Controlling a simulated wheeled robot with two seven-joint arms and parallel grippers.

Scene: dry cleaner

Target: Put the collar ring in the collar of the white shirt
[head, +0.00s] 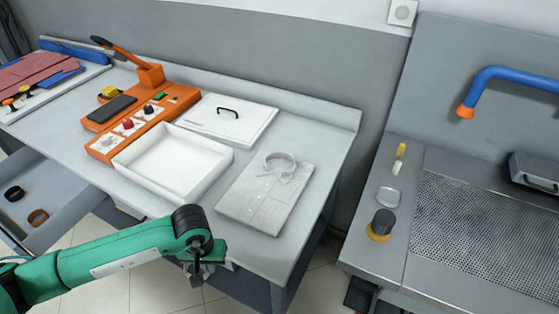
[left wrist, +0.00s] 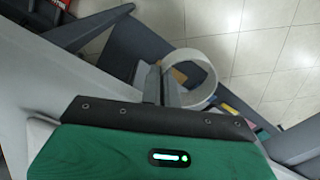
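The white shirt (head: 262,205) lies folded on the grey table, its collar (head: 280,162) standing as a round loop at the far end. My left gripper (head: 197,277) is in front of the table's near edge, left of and nearer than the shirt. In the left wrist view, the fingers (left wrist: 161,84) are close together at the wall of a pale, whitish collar ring (left wrist: 202,56), which sticks out to their right. The gripper looks shut on this ring. The ring cannot be made out in the head view. My right gripper is not in view.
A white open box (head: 127,160), a white lid (head: 228,121) and an orange machine (head: 142,117) stand left of the shirt. An open drawer (head: 62,205) holds a black ring and a brown ring. A metal station (head: 378,253) stands right, across a floor gap.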

